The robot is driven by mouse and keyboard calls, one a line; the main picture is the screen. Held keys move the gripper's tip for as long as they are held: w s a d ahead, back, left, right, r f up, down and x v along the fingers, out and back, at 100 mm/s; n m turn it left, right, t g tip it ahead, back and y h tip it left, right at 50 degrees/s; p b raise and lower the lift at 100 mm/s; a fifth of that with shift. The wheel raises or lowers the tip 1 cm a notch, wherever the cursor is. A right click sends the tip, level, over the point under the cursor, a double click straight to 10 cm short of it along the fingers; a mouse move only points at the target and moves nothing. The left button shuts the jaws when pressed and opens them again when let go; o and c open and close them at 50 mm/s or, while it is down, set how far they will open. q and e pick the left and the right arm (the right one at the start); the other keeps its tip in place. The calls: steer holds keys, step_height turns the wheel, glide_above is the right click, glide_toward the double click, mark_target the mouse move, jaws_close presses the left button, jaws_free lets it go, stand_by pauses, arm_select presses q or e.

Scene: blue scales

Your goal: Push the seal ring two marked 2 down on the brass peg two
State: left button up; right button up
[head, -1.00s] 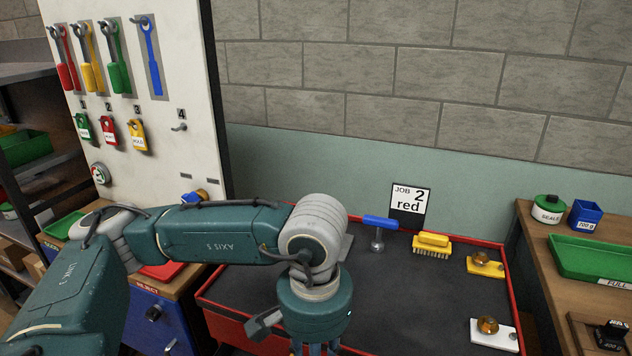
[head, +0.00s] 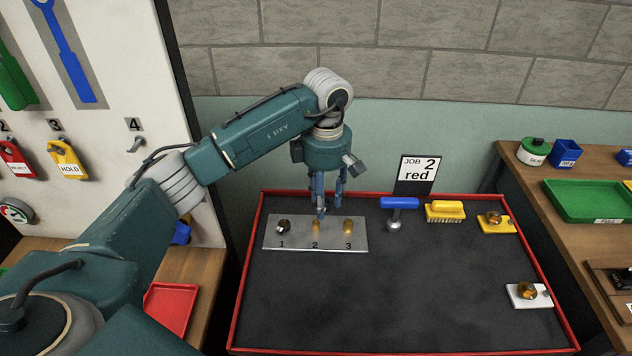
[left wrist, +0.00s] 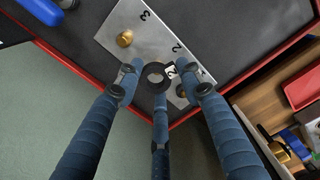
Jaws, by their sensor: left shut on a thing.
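The grey plate (head: 262,243) marked 1, 2, 3 lies at the back left of the red-rimmed bench. My left gripper (head: 321,208) points down over its middle, shut on a black ring, seal ring two (left wrist: 146,82), with a white tag marked 2 (left wrist: 171,70). Brass peg two (head: 316,228) shows just below the fingertips in the head view. The ring appears above it, roughly in line with it in the left wrist view. The ring's hole looks grey there; I cannot tell whether the peg tip is inside. My right gripper is out of view.
A blue-handled tool (head: 398,204), a yellow brush (head: 444,210) and a job card (head: 417,171) stand right of the plate.

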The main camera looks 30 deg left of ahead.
mark_target(316, 223)
arm_select(q)
steer(key=a+n, duration=0.1)
steer(key=n, duration=0.1)
steer(key=w+a+f+n+p, duration=0.1)
steer(key=n, duration=0.1)
steer(key=shift+a+f, duration=0.1)
steer(key=shift+a, duration=0.15)
steer(key=shift+a+f+n, duration=0.15)
steer(key=shift+f+n, duration=0.05)
steer(key=shift+n, duration=0.1)
steer(key=shift+f+b, duration=0.8)
steer(key=shift+f, duration=0.3)
steer(key=shift+f+b, duration=0.7)
steer(key=shift+f, duration=0.55)
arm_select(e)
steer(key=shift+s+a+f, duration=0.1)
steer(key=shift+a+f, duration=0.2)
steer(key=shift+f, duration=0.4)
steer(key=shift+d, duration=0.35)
arm_select(q)
steer(key=shift+f+b, duration=0.5)
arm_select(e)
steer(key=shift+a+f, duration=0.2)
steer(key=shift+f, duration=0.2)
arm_select(q)
steer(key=shift+f+b, duration=1.25)
steer(key=shift+f, duration=0.55)
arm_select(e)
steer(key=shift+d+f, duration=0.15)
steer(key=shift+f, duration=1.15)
